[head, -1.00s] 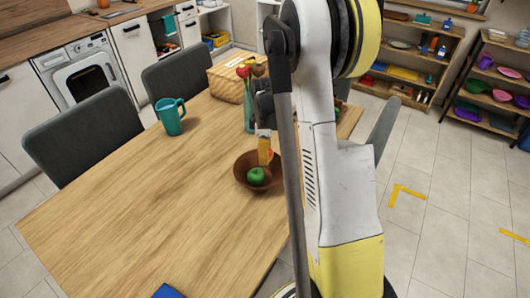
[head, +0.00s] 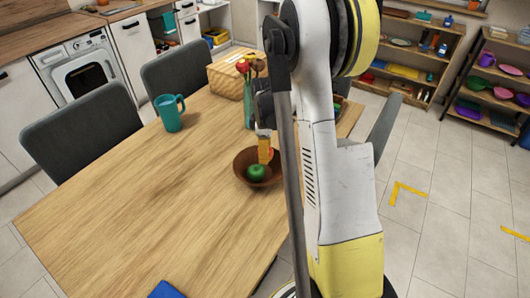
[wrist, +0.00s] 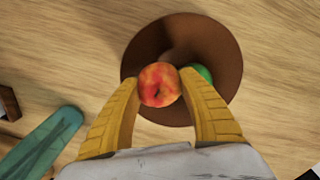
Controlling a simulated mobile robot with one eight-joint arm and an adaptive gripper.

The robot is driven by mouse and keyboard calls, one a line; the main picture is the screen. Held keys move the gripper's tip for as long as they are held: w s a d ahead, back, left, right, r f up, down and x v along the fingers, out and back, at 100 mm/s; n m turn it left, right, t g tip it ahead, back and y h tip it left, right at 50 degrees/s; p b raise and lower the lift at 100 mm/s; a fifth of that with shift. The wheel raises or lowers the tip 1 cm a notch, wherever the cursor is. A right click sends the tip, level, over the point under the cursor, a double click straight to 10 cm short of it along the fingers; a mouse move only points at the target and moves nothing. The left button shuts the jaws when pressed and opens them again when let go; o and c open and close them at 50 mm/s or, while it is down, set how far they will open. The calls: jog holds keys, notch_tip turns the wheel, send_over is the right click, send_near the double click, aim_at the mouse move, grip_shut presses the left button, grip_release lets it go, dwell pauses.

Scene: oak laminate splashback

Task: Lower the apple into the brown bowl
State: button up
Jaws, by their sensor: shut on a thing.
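The brown bowl (head: 241,166) stands on the wooden table, partly behind my arm in the head view. It also shows in the wrist view (wrist: 222,42). A green fruit (head: 257,172) lies in it; in the wrist view the green fruit (wrist: 204,73) is partly hidden by a finger. My gripper (wrist: 160,88) is shut on a red and yellow apple (wrist: 159,82). The apple is in front of the bowl in the wrist view, over its near part. In the head view my gripper (head: 266,152) is at the bowl; its height above the bowl's bottom is hard to tell.
A teal mug (head: 170,113) stands left on the table (head: 140,200). A blue object (head: 166,290) lies at the near edge. The table's left and middle are clear.

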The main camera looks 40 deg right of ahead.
jog(key=shift+f+b, duration=0.4)
jog(key=shift+f, duration=0.1)
dwell(0.3)
jog(key=o, duration=1.2)
jog(key=shift+r, duration=0.1)
